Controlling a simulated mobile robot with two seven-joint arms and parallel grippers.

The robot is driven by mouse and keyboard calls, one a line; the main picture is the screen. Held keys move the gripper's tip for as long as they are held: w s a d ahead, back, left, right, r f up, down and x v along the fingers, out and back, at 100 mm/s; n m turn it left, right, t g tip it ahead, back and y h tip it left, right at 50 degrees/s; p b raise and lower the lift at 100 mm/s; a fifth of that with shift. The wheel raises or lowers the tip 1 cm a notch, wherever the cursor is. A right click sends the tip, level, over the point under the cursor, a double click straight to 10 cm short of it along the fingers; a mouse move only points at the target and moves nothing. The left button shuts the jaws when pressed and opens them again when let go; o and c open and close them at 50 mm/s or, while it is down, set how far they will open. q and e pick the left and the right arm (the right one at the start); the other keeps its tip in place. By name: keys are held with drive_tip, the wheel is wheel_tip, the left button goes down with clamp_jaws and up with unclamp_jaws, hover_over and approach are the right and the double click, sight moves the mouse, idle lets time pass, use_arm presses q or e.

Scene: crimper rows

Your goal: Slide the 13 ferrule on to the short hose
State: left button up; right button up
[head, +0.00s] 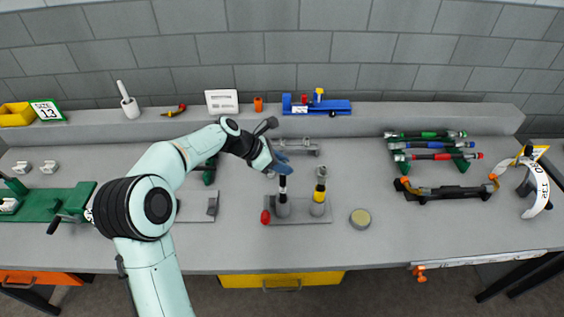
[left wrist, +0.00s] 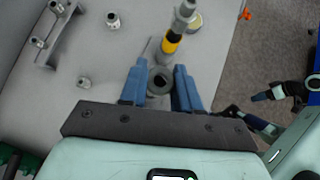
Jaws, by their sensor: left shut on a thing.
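My left gripper (head: 281,165) has its blue fingers directly above a short black hose (head: 283,187) with a white band, which stands upright in a grey holder. In the left wrist view the fingers (left wrist: 160,84) are shut on a grey ring-shaped ferrule (left wrist: 161,74) with a dark bore. The ferrule is hidden by the fingers in the head view. I cannot tell whether it touches the hose end. A second upright hose with a yellow band (head: 319,195) stands just to the right. It also shows in the left wrist view (left wrist: 171,42).
A grey base plate (head: 300,218) carries both holders. A red piece (head: 265,217) and a round tin (head: 360,218) are near it. A rack with metal fittings (head: 300,149) lies behind. Coloured hoses (head: 430,145) lie at right, and a green bench tool (head: 65,203) at left.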

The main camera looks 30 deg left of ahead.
use_arm(q)
drive_tip(key=shift+f+b, duration=0.4)
drive_tip(key=shift+f, duration=1.05)
drive_tip(key=o, duration=1.1)
drive_tip(key=shift+r, duration=0.1)
drive_tip(key=shift+a, duration=0.1)
drive_tip(key=shift+v, duration=6.6)
